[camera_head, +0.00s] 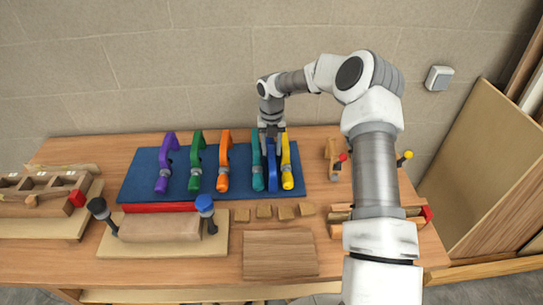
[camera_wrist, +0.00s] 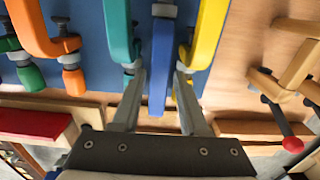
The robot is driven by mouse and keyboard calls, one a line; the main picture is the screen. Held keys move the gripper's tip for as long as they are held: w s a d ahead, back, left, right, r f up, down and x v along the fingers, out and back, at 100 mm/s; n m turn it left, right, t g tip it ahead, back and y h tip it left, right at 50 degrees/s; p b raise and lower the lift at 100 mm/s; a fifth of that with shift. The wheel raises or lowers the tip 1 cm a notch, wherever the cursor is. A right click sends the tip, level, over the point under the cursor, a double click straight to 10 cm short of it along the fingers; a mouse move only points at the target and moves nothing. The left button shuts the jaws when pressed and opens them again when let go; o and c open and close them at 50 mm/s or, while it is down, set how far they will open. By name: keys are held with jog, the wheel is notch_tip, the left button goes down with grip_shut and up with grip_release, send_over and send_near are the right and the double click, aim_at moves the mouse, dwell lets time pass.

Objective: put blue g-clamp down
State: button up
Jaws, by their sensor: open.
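The blue g-clamp (camera_head: 272,165) lies on the dark blue mat (camera_head: 136,188) between the teal g-clamp (camera_head: 257,172) and the yellow g-clamp (camera_head: 287,168). My gripper (camera_head: 270,143) is over the far part of the blue clamp. In the wrist view the fingers of my gripper (camera_wrist: 160,88) are apart, one on each side of the blue g-clamp (camera_wrist: 160,70), with gaps visible beside it. The left finger is close to the teal clamp (camera_wrist: 118,30) and the right finger close to the yellow clamp (camera_wrist: 207,35). I cannot tell whether they touch.
Purple (camera_head: 162,170), green (camera_head: 196,165) and orange (camera_head: 224,165) g-clamps lie on the mat's left half. A clamped wooden form (camera_head: 160,227) and small wood blocks (camera_head: 264,212) sit in front. The mat's right edge strip is bare.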

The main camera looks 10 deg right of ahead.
jog(key=s+a+r+m+t+h, duration=0.1)
jog(key=s+r+m, duration=0.2)
jog(key=r, duration=0.6)
jog(key=s+a+r+m, duration=0.1)
jog(key=s+r+m, duration=0.2)
jog(key=r, duration=0.6)
jog(key=s+d+r+m+t+h, duration=0.1)
jog(key=s+r+m+t, duration=0.1)
jog(key=s+r+m, duration=0.85)
jog(key=s+d+m+t+y, duration=0.1)
jog(key=s+m+t+y, duration=0.1)
jog(key=s+m, duration=1.6)
jog(key=shift+s+f+t, duration=0.15)
jog(key=shift+s+t, duration=0.15)
jog(key=shift+s, duration=1.15)
